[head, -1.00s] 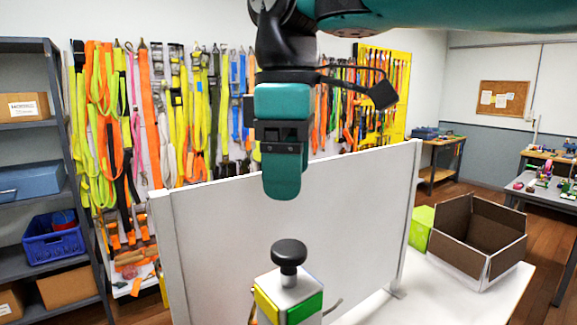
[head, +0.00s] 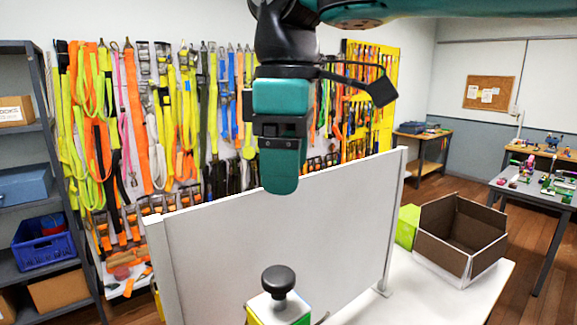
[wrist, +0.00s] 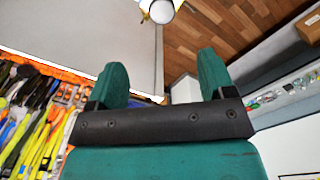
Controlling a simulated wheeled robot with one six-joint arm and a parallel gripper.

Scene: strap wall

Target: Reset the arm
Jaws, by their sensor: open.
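My gripper (head: 279,172) hangs with its teal fingers pointing down in front of the white panel in the head view. In the wrist view my gripper (wrist: 160,82) shows two fingers spread apart with nothing between them. Part of my arm (head: 285,40) crosses the top of the head view. No object is held.
A white panel (head: 290,230) stands on a white table (head: 450,300). An open cardboard box (head: 460,240) and a green bin (head: 407,226) sit to its right. A block with a black knob (head: 278,281) is in front. Straps (head: 160,120) hang behind; shelves (head: 25,190) stand left.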

